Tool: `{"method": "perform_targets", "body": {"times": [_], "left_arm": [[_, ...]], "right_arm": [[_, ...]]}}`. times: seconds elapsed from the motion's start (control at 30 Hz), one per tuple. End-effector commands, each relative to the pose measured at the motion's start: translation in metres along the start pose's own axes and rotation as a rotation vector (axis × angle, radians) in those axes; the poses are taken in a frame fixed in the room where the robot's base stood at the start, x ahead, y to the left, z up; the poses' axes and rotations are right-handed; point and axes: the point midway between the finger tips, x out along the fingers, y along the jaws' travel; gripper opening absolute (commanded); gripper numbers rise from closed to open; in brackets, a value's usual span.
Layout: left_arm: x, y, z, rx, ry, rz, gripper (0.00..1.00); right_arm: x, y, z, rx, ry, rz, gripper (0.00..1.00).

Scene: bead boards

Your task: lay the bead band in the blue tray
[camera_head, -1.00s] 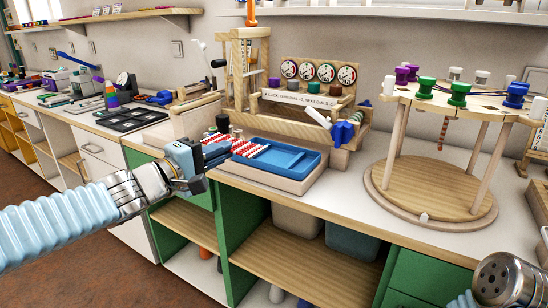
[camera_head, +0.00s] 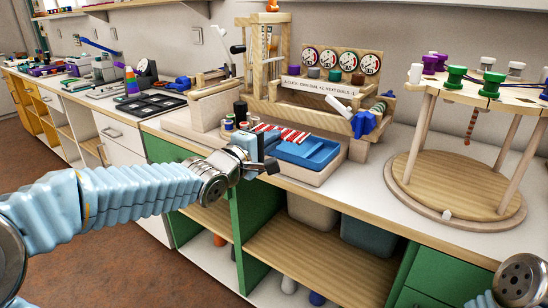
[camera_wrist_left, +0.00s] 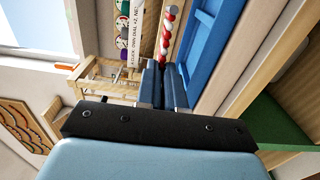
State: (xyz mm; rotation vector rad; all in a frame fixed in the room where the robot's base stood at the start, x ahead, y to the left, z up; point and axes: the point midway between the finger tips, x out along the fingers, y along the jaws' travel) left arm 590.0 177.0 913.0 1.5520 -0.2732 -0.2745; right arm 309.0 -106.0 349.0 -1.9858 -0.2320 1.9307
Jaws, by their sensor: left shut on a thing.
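The bead band (camera_head: 281,132) is a row of red and white beads. In the head view it shows just behind my left gripper (camera_head: 268,162), beside the blue tray (camera_head: 318,153). In the left wrist view, the band (camera_wrist_left: 168,28) runs away from the tips of my left gripper (camera_wrist_left: 162,72), which is shut on its near end. The blue tray (camera_wrist_left: 206,42) lies along the band's right side there. The gripped end is hidden between the fingers. Whether the band touches the tray is unclear. My right gripper is out of view.
A wooden frame with several dials (camera_head: 342,62) stands behind the tray. Several small spools (camera_head: 240,115) stand left of the band. A round wooden stand (camera_head: 455,185) with spools on top stands on the right. Bare white counter (camera_head: 372,165) lies between tray and stand.

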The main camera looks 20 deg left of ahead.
Motion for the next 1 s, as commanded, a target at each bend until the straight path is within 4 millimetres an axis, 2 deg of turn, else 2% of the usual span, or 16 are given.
{"method": "perform_targets", "body": {"times": [0.13,0.3,0.7,0.73,0.9,1.0], "left_arm": [[0.011,-0.017,0.003,-0.001,0.0,-0.003,0.0],[0.009,-0.039,0.003,0.0,0.001,-0.001,0.0],[0.009,-0.045,0.003,0.002,0.001,0.001,0.0],[0.009,-0.045,0.003,0.002,0.001,0.001,0.09],[0.009,-0.044,0.003,0.001,0.001,0.001,0.33],[0.009,-0.044,0.003,0.001,0.001,0.001,0.33]], "right_arm": [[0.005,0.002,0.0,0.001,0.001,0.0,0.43],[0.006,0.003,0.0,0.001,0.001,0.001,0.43],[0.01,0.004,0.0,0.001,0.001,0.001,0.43],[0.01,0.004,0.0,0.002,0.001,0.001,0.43],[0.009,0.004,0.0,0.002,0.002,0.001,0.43],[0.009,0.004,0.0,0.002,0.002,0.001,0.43]]}}
